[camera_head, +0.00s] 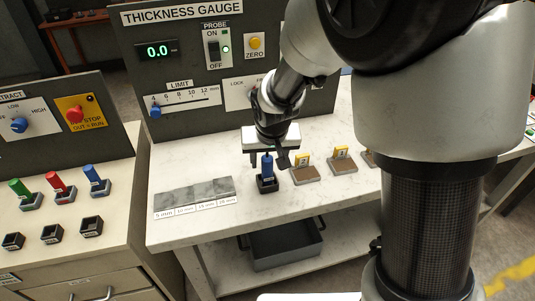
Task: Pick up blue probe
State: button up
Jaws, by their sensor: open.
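The blue probe (267,168) stands upright in a small black holder (267,185) on the light worktop, in front of the thickness gauge panel. My gripper (269,157) is open and points down right at the top of the probe. One dark finger shows just right of the probe's upper part; the other finger is hard to make out. I cannot tell whether either finger touches the probe. The probe's top is partly hidden by the gripper.
A grey step block (194,194) lies left of the probe. Brown blocks with yellow tags (305,173) stand close on its right. Green, red and blue handled tools (62,187) stand on the left bench. A grey bin (285,246) sits on the lower shelf.

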aim_at(267, 169)
jog(key=x, duration=0.4)
jog(key=shift+s+f, duration=0.3)
jog(key=shift+s, duration=0.05)
jog(key=shift+w+f+b, duration=0.25)
jog(key=shift+f+b, duration=0.05)
jog(key=shift+f, duration=0.15)
jog(key=shift+r, duration=0.1)
grip_shut()
